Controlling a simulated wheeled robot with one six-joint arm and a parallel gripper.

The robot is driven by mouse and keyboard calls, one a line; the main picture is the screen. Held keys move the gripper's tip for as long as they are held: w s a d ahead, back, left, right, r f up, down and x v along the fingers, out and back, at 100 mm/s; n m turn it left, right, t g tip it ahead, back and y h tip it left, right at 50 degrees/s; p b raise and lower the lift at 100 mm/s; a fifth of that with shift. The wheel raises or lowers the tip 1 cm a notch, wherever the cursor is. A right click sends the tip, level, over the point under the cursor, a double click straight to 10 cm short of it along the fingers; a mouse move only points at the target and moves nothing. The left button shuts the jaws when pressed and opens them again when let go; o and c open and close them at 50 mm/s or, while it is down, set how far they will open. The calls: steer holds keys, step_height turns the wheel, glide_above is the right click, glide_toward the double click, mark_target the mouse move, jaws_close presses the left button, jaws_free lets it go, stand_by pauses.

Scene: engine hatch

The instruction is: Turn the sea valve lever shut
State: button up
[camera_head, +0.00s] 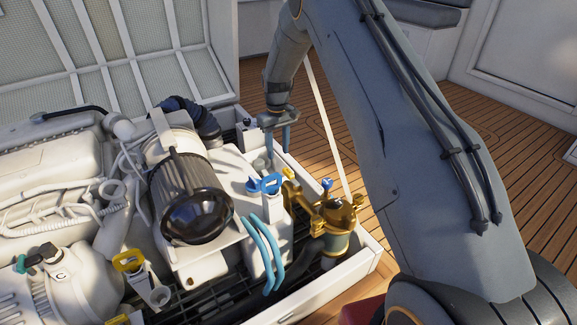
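My gripper (277,147) points down over the back right part of the engine hatch. Its two fingers look apart, with nothing clearly held between them. Below and in front of it is a blue handle (265,184) on a white engine part. To the right is a brass fitting (338,213) with blue knobs (327,183) and a greenish, glass-like bowl. I cannot tell for sure which part is the sea valve lever, or whether the gripper touches anything. Small grey parts (260,164) lie just below the fingers.
The white engine (60,165) fills the left, with a black ribbed cylinder (190,195) and blue hoses (268,250). A yellow handle (128,260) is at lower left. The white hatch rim (355,265) borders the right; wooden deck (510,180) lies beyond. My arm hides much of the right.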

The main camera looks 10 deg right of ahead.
mark_target(288, 170)
steer(key=d+f, duration=0.1)
steer(key=d, duration=0.1)
steer(key=w+d+f, duration=0.1)
steer(key=d+f, duration=0.1)
steer(key=shift+w+f, duration=0.15)
steer(key=shift+f, duration=0.3)
step_height(288, 170, down, 7)
steer(key=shift+f+b, duration=0.2)
steer(key=shift+b, duration=0.6)
jaws_close()
